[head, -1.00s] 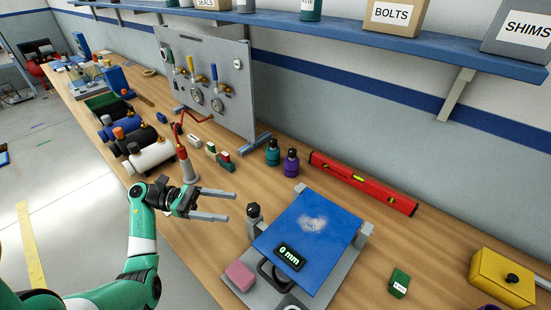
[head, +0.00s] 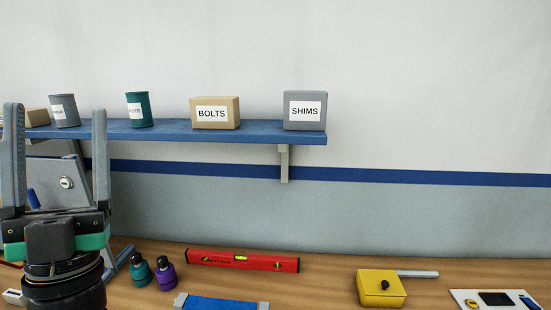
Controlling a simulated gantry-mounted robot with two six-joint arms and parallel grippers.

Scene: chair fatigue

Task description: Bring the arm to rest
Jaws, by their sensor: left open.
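My left gripper (head: 55,160) stands large and close at the left edge of the head view. Its two grey fingers point up and are wide apart, with nothing between them. It covers part of the shelf and the grey panel behind it. My right gripper does not show.
A blue shelf (head: 260,131) on the wall carries a bolts box (head: 212,116), a shims box (head: 304,113) and cans. On the bench are a red level (head: 243,261), teal (head: 140,271) and purple (head: 164,274) bottles, a yellow box (head: 381,288) and a blue plate (head: 222,303) at the bottom edge.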

